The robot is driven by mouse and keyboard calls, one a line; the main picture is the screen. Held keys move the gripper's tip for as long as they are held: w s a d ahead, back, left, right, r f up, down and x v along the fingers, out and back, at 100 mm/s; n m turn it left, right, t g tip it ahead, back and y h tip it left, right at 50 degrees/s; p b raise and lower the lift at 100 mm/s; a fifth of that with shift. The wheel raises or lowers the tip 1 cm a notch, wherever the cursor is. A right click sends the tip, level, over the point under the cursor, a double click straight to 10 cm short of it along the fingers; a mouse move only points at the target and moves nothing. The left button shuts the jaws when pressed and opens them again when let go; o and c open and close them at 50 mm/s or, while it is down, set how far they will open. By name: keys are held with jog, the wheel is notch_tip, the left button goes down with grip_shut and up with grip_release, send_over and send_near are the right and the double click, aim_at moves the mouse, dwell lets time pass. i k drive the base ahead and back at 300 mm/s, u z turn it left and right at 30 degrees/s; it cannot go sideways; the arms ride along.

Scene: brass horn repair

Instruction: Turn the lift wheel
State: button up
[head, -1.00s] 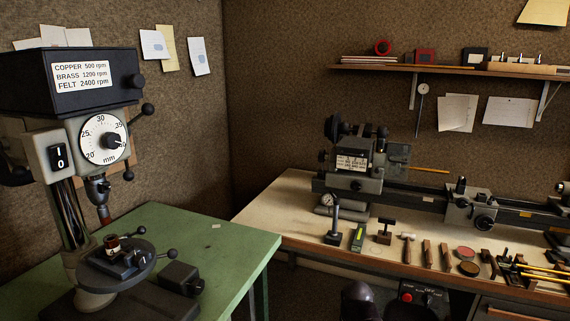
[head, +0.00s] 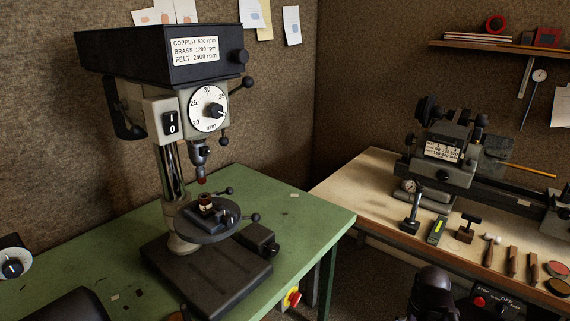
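A bench drill press (head: 165,62) with a black head stands on a green bench (head: 90,240) at the left. A white dial (head: 208,108) marked in mm, with a black centre knob, is on its front. Ball-ended levers (head: 247,82) stick out beside the dial. A red-tipped tool (head: 200,172) hangs above a round work table (head: 232,222) carrying a small brown and brass-coloured piece (head: 206,201). Small black-knobbed handles (head: 255,217) stand out from the table. No part is clearly marked as the lift wheel.
A lathe (head: 445,145) stands on a pale bench (head: 355,190) at the right, with hand tools in front. A red-and-yellow button (head: 292,297) is under the green bench. A second dial (head: 13,267) is at lower left.

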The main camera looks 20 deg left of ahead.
aim_at(273, 248)
jog(key=u, duration=0.45)
jog(key=k, duration=0.5)
jog(key=u, duration=0.1)
jog(key=i, duration=0.5)
